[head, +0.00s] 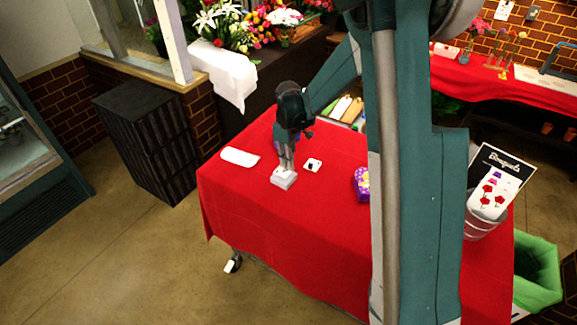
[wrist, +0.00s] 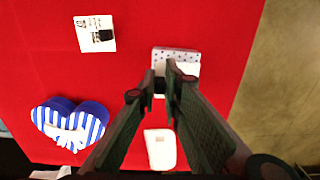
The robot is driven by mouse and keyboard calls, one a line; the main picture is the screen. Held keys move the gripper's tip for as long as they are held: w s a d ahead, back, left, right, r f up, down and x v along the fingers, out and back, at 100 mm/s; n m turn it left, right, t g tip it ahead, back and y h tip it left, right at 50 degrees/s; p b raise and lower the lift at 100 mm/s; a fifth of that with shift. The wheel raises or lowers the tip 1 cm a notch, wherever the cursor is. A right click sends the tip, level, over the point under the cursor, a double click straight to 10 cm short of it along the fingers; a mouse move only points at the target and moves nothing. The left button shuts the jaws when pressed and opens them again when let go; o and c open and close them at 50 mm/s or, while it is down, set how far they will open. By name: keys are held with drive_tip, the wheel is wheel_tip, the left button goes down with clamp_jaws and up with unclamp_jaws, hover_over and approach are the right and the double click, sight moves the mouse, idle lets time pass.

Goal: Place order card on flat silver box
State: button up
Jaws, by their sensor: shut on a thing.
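My gripper (head: 284,168) points down at a small, flat, pale box (head: 283,180) near the table's left front edge. In the wrist view the box (wrist: 176,52) has a pale silver top with dark dots. My gripper's fingers (wrist: 160,82) are close together over it, shut on a plain white piece (wrist: 190,69) that looks like the order card. The card lies over part of the box's top, touching or just above it; I cannot tell which. The fingers hide the rest of it.
A white card with a black patch (wrist: 95,34) lies near the box on the red tablecloth (head: 335,225). A blue-striped heart box (wrist: 70,124) and a white rounded piece (head: 240,157) are also close. A purple box (head: 362,183) stands farther right. The cloth in front is clear.

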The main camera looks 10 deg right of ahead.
drive_tip(key=shift+f, duration=1.2)
drive_tip(key=shift+f, duration=0.1)
drive_tip(key=o, duration=0.7)
wheel_tip(320, 180, up, 12)
drive_tip(key=shift+r, duration=0.15)
idle(0.5)
